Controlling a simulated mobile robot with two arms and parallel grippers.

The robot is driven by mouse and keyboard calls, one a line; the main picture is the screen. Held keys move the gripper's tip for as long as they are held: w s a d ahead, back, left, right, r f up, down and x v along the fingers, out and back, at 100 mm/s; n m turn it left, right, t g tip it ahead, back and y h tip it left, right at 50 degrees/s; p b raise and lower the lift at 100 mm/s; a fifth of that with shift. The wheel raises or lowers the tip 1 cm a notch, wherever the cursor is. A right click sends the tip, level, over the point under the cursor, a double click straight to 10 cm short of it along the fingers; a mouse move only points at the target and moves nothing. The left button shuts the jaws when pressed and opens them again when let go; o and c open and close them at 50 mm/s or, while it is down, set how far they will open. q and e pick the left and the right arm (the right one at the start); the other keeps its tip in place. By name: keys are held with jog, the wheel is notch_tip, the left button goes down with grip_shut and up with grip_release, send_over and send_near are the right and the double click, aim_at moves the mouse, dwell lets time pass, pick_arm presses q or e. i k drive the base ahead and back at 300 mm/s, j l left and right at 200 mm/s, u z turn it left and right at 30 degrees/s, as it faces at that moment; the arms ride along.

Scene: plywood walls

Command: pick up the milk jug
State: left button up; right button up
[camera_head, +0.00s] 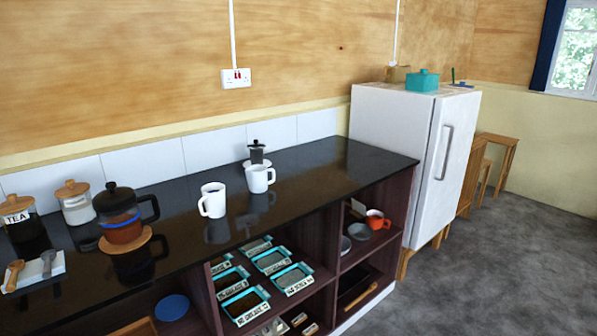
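No thing here is clearly a milk jug. Two white handled vessels stand upright on the black counter (310,185), apart from each other. The nearer white vessel (213,203) has its handle on the left and dark contents or a dark inside. The farther white vessel (258,180) has its handle on the right. I cannot tell whether either one is the milk jug. Neither of my grippers shows in the head view.
A dark-lidded glass pot (123,228) stands on a wooden coaster at the left, beside jars, one labelled TEA (17,215). A small black-topped pot (257,153) is behind the white vessels. Shelves below hold labelled trays (245,305) and an orange cup (376,219). A white fridge (395,140) stands right.

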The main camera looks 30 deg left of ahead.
aim_at(256, 174)
jog(key=i+l+u, duration=0.1)
jog(key=i+u, duration=0.3)
jog(key=i+l+u, duration=0.2)
jog(key=i+u, duration=0.2)
jog(key=i+l+u, duration=0.3)
jog(key=u, duration=0.15)
jog(key=i+l+u, duration=0.4)
jog(key=k, duration=0.1)
